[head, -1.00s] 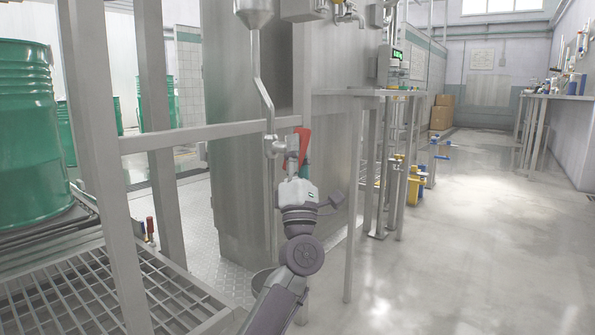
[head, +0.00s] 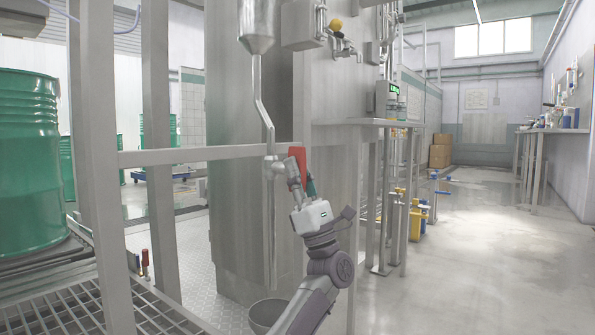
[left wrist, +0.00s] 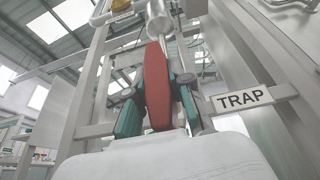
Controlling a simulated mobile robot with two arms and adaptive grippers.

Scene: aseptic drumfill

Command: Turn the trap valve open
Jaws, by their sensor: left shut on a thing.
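The trap valve (head: 272,170) sits on the thin vertical pipe below a steel funnel-shaped vessel. Its red handle (head: 298,158) is tilted, its lower end leaning to the right. My left gripper (head: 303,183) is shut on the red handle from below. In the left wrist view the red handle (left wrist: 157,92) stands between the two teal-and-dark fingers of my left gripper (left wrist: 158,104). A "TRAP" label (left wrist: 243,99) is on the rail to the right there. The handle's lower end is hidden by the gripper body. My right gripper is not in view.
A steel rail (head: 215,154) runs behind the valve. A grey bucket (head: 266,314) stands on the floor below the pipe. A green drum (head: 28,165) stands on the conveyor at left. A steel side table (head: 372,122) is to the right.

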